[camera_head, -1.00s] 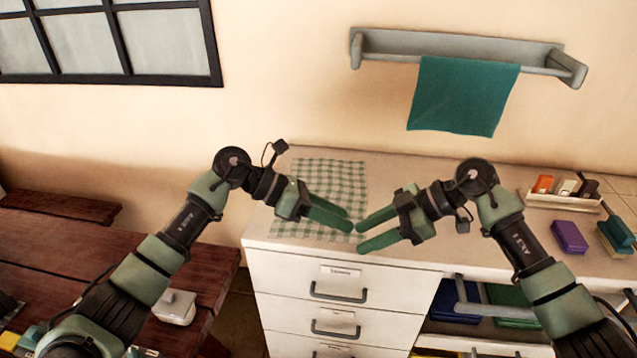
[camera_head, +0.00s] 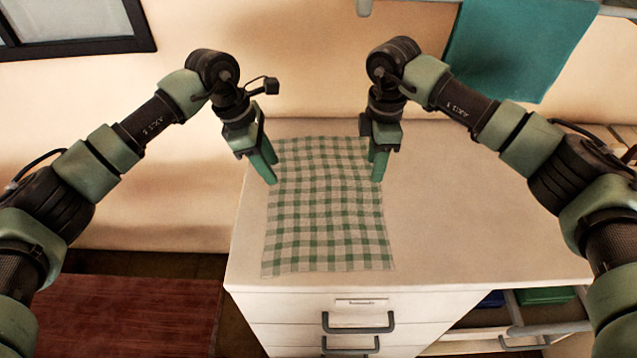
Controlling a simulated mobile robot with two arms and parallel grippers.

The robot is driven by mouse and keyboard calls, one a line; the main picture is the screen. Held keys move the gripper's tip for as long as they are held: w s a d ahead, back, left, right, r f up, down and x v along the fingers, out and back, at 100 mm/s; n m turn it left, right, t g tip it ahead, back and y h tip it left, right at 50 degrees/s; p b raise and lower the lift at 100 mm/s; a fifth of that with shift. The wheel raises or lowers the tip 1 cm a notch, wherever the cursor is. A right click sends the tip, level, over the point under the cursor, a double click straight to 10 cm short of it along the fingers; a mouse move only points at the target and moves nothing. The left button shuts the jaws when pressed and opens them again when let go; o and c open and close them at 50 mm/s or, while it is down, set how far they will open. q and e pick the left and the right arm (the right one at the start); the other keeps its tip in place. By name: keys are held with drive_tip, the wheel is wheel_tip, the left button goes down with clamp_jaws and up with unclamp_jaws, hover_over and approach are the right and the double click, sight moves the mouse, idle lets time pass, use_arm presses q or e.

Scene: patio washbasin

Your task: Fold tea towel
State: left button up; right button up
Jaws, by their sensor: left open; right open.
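The tea towel (camera_head: 325,215), green and white checked, lies flat and spread out on the white counter top, its near edge close to the counter's front edge. My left gripper (camera_head: 268,168) is open, pointing down at the towel's far left edge. My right gripper (camera_head: 376,165) is open, pointing down at the towel's far right edge. The far corners are close to the fingers; I cannot tell whether the fingers touch the cloth. Both grippers are empty.
The white counter (camera_head: 470,215) is bare to the right of the towel. Drawers with dark handles (camera_head: 358,322) are below its front. A teal cloth (camera_head: 515,45) hangs on the wall at the upper right. A red-brown wooden surface (camera_head: 125,315) is at the lower left.

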sight(278, 196)
use_arm(q)
wheel_tip(278, 196, down, 7)
drive_tip(key=shift+s+r, duration=0.1)
use_arm(e)
wheel_tip(278, 196, down, 7)
drive_tip(key=shift+s+a, duration=0.1)
use_arm(q)
drive_tip(key=shift+c, duration=0.3)
use_arm(e)
drive_tip(key=shift+f, duration=0.1)
drive_tip(key=shift+c, duration=0.3)
use_arm(q)
drive_tip(key=shift+f, duration=0.2)
clamp_jaws()
use_arm(e)
clamp_jaws()
use_arm(q)
drive_tip(key=shift+r, duration=0.1)
